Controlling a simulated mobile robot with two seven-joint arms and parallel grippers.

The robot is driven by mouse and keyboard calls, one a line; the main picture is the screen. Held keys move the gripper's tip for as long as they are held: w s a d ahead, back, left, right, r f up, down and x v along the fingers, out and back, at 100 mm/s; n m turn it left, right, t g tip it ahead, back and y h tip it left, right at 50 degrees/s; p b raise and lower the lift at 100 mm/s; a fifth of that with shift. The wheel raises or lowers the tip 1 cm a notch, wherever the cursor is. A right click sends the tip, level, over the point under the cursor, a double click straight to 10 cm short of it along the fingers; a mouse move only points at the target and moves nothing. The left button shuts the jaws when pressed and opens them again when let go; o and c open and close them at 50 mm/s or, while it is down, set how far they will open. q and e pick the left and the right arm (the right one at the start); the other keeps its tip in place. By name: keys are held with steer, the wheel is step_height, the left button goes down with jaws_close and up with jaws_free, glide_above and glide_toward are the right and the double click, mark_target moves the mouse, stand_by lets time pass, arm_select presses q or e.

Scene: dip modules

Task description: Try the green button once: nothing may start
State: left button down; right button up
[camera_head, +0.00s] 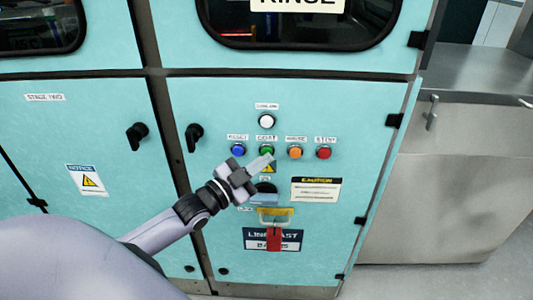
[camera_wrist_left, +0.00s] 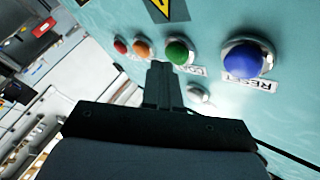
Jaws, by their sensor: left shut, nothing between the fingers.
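The green button (camera_head: 266,151) sits in a row on the teal cabinet door, under a small label. It also shows in the wrist view (camera_wrist_left: 178,52), just beyond and to the right of my fingertips. My left gripper (camera_head: 267,162) is shut and empty, its fingers pointing up at the button from below. In the wrist view the shut fingers (camera_wrist_left: 161,70) end close to the green button; I cannot tell whether they touch it. My right gripper is not in view.
Beside it are a blue button (camera_head: 238,150), an orange button (camera_head: 294,152) and a red button (camera_head: 324,153); a white lamp (camera_head: 266,121) is above. Below, a dark rotary switch (camera_head: 265,187) is partly hidden by my gripper. A red tag (camera_head: 273,240) hangs under a yellow part.

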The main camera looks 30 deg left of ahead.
arm_select(q)
steer(key=shift+w+a, duration=0.25)
steer(key=shift+w, duration=0.1)
stand_by(0.9)
steer(key=shift+s+d+r, duration=0.1)
steer(key=shift+s+d+p, duration=0.35)
steer(key=shift+s+p, duration=0.2)
steer(key=shift+s, duration=0.05)
steer(key=s+d+p, duration=0.1)
steer(key=s+p, duration=0.1)
steer(key=s, duration=0.1)
steer(key=s+d+p, duration=0.1)
steer(key=shift+s+d, duration=0.15)
steer(key=shift+d, duration=0.2)
stand_by(0.7)
